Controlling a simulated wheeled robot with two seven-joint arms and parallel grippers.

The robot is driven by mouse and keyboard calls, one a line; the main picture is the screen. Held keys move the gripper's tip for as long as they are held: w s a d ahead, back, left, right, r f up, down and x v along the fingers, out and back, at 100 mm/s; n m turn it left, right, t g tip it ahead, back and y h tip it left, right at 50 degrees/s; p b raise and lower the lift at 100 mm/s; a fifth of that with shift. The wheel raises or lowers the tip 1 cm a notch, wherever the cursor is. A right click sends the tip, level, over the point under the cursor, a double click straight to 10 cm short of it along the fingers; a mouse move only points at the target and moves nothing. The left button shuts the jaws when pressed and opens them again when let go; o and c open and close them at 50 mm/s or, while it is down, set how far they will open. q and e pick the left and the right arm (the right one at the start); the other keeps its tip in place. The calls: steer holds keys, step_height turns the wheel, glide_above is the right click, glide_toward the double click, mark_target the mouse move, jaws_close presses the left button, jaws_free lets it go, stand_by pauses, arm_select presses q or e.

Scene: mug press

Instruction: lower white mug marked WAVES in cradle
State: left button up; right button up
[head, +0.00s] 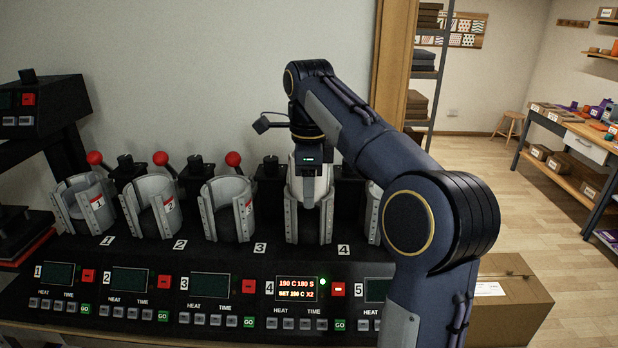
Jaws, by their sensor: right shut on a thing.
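My right gripper (308,188) points straight down over press cradle 4 (293,226), its fingers at the cradle's mouth. It is shut on the white mug (323,187), which shows only as a pale strip beside the fingers. The mug looks upright and at least partly between the cradle's grey walls; how deep it sits is hidden. The WAVES mark cannot be seen. The display (296,289) below cradle 4 is lit with red and white text, with a green light beside it. My left gripper is not in view.
Cradles 1 (70,212), 2 (140,215) and 3 (211,218) stand empty to the left, with red-knobbed levers behind them. Cradle 5 (374,212) is mostly hidden by my right arm. A cardboard box (515,305) stands at right. A flat press (40,110) stands at far left.

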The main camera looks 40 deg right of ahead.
steer(key=shift+f+b, duration=1.9)
steer(key=shift+f, duration=1.2)
steer(key=o, duration=1.3)
steer(key=shift+f, duration=0.1)
steer(key=shift+r+p, duration=0.7)
steer(key=shift+r, duration=3.25)
